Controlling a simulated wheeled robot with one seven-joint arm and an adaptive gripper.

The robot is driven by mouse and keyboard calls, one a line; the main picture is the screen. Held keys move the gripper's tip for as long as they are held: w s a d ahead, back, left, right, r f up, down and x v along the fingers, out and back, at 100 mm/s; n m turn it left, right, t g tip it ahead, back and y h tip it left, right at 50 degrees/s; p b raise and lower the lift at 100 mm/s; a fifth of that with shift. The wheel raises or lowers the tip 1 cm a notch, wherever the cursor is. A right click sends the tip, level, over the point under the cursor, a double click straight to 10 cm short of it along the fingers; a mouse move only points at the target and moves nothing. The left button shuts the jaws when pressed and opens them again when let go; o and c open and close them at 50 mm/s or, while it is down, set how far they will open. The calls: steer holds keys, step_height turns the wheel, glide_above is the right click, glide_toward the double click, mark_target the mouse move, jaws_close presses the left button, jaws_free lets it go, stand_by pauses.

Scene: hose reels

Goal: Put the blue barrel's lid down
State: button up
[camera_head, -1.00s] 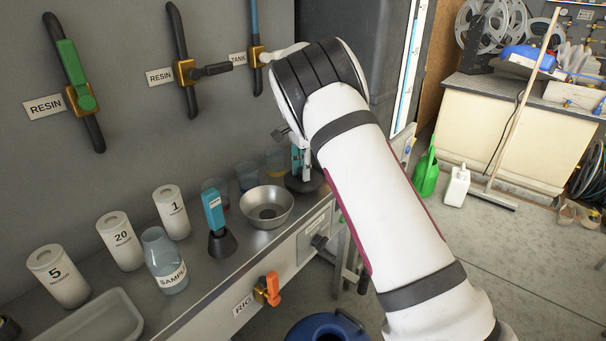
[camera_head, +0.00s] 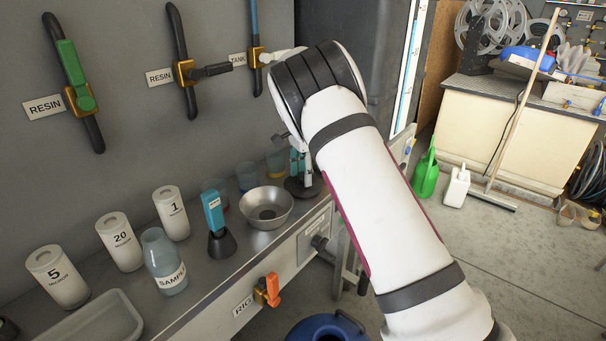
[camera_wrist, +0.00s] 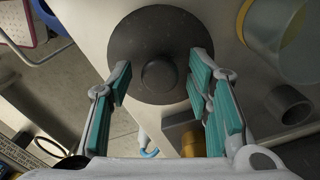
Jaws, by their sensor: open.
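A dark grey round lid with a knob (camera_wrist: 160,28) fills the upper middle of the wrist view. In the head view the lid (camera_head: 298,190) lies flat at the far right end of the steel bench. My gripper (camera_wrist: 160,80) is open above it, its teal pads on either side of the knob and apart from it. In the head view my gripper (camera_head: 300,162) is partly hidden by my arm. The blue barrel (camera_head: 328,328) stands on the floor at the bottom edge, mostly cut off.
A metal bowl (camera_head: 266,207) and small beakers (camera_head: 247,176) stand close left of the lid. A teal-handled tool (camera_head: 214,220), a sample jar (camera_head: 165,262) and white weights (camera_head: 121,240) stand farther left. An orange valve handle (camera_head: 273,289) juts from the bench front.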

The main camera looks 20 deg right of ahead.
mark_target(303, 174)
step_height(303, 174, up, 12)
steer(key=p, duration=0.2)
steer(key=s+d+r+n+y, duration=0.1)
steer(key=s+r+n, duration=0.1)
steer(key=s+r, duration=0.45)
steer(key=s+r+n, duration=0.2)
steer(key=s+r, duration=0.1)
steer(key=s, duration=0.6)
steer(key=s+d+r+n+y, duration=0.1)
steer(key=s+r+n, duration=0.1)
steer(key=s+r, duration=0.45)
steer(key=s+f+n, duration=0.3)
steer(key=s, duration=0.7)
steer(key=s+a+f+n+t+h, duration=0.1)
steer(key=s+f+n, duration=0.2)
steer(key=s, duration=0.7)
steer(key=s+f+n+h, duration=0.1)
steer(key=s+f+n, duration=0.3)
steer(key=s, duration=0.7)
steer(key=shift+a+f+t, duration=0.3)
steer(key=shift+a+f, duration=0.05)
steer(key=shift+a, duration=0.05)
step_height(303, 174, up, 16)
steer(key=t+p, duration=0.2)
steer(key=p, duration=1.2)
steer(key=shift+t, duration=0.4)
